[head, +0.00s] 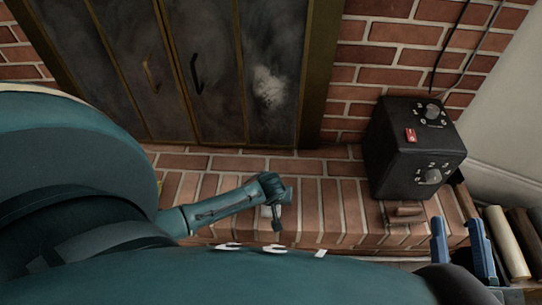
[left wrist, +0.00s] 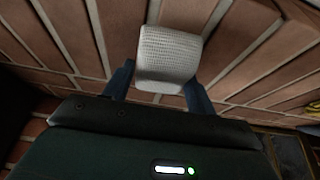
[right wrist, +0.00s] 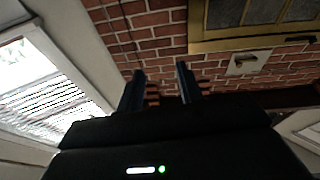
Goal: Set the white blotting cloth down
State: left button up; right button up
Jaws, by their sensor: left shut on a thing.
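The white blotting cloth (left wrist: 168,58) shows in the left wrist view as a small, textured, folded pad. My left gripper (left wrist: 160,78) is shut on it, with one blue finger at each side. Red brick lies behind the cloth; I cannot tell whether the cloth touches it. My right gripper (head: 456,222) is open and empty at the lower right of the head view. It also shows in the right wrist view (right wrist: 161,70), its two fingers apart.
The brick hearth (head: 335,205) runs below the dark fireplace doors (head: 215,75). A black box with dials (head: 400,150) stands at its right end. A wooden-handled thing (head: 405,212) lies in front of the box. Logs (head: 508,243) lie at the far right. My body hides the lower left.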

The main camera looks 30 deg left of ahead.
pick_arm(q)
notch_tip(320, 180, down, 2)
jog(key=shift+b, duration=0.3)
jog(key=shift+f, duration=0.1)
pick_arm(e)
jog(key=shift+w+r+n+t+y, duration=0.3)
jog(key=shift+r+y, duration=0.1)
jog(key=shift+r, duration=0.3)
pick_arm(q)
jog(key=o, duration=0.9)
